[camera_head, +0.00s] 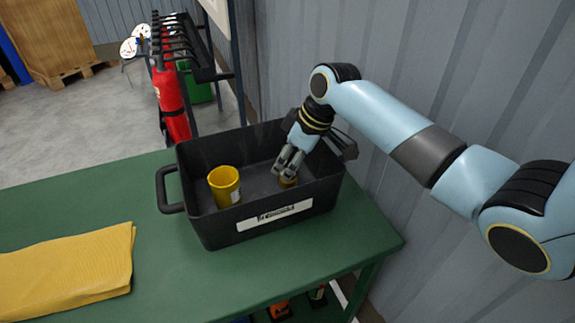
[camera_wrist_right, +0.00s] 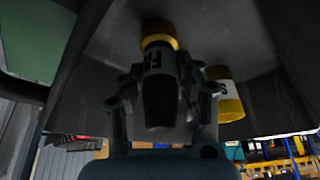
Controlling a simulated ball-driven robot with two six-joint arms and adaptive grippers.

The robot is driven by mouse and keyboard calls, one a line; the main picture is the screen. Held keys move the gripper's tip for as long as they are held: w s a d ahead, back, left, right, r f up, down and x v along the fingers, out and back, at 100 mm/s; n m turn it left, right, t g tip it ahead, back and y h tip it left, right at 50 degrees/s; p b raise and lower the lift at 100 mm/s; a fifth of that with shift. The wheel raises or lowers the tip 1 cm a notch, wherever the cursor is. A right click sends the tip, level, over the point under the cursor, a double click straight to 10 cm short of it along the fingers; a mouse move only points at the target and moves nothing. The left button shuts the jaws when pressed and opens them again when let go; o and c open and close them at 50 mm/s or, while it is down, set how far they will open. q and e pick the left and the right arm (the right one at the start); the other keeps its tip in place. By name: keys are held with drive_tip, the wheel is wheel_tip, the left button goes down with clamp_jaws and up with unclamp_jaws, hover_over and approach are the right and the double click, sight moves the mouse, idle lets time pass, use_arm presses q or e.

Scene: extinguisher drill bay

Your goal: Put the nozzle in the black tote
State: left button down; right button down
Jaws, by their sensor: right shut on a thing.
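The black tote (camera_head: 185,218) stands on the green table, with a side handle and a white label on its front. My right gripper (camera_head: 289,166) reaches down inside the tote, in its right half, and is shut on the nozzle. In the right wrist view the nozzle (camera_wrist_right: 161,90) is a dark tapered piece with a white label and a yellow collar, between the two fingers. In the head view only its yellowish end (camera_head: 288,182) shows below the fingers, close to the tote floor; I cannot tell whether it touches. My left gripper is out of view.
A yellow cylinder (camera_head: 224,188) with a white label stands in the tote's left half; it shows in the wrist view (camera_wrist_right: 228,98). A folded yellow cloth (camera_head: 70,270) lies on the green table (camera_head: 180,285). Red extinguishers (camera_head: 170,95) stand behind. A corrugated wall (camera_head: 420,60) is at the right.

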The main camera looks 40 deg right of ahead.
sight(294, 151)
drive_tip(key=shift+f, duration=0.25)
drive_tip(key=c, duration=0.9)
unclamp_jaws()
drive_tip(key=shift+f, duration=0.15)
drive_tip(key=shift+c, duration=0.2)
drive_tip(key=shift+r+p, duration=0.35)
drive_tip(key=shift+r, duration=0.1)
drive_tip(key=p+v, duration=0.6)
drive_tip(key=p, duration=0.1)
drive_tip(key=shift+r, duration=0.15)
drive_tip(key=shift+s+d+r+p, duration=0.15)
drive_tip(key=shift+s+r+p, duration=0.15)
drive_tip(key=shift+p, duration=0.35)
